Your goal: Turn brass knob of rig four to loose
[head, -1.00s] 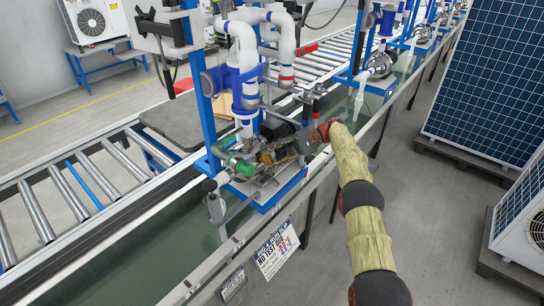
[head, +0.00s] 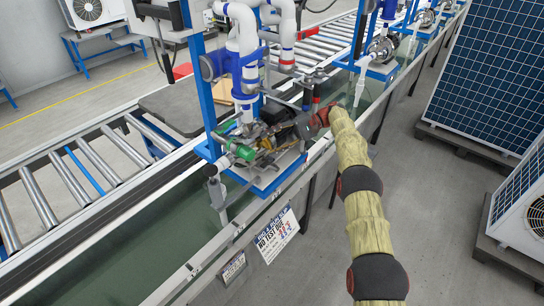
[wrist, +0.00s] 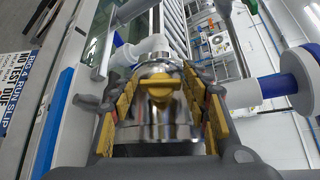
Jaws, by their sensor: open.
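The brass knob (wrist: 160,84) shows in the wrist view as a yellow winged handle on the front of a shiny steel cylinder (wrist: 158,122). My gripper (wrist: 166,95) is open, with yellow-padded fingers to the left and right of the knob and cylinder. I cannot tell whether any pad touches them. In the head view my gripper (head: 266,143) reaches into the rig from the right, and the knob cannot be made out among the parts there. A slip (wrist: 22,75) reading "RIG 4 RUN SLIP" shows at the left of the wrist view.
A green part (head: 236,148) and white pipes with blue fittings (head: 243,55) crowd around my gripper. A blue upright (head: 204,100) stands to the left. A roller conveyor (head: 80,175) runs behind. A dark solar panel (head: 493,75) stands right; the floor between is clear.

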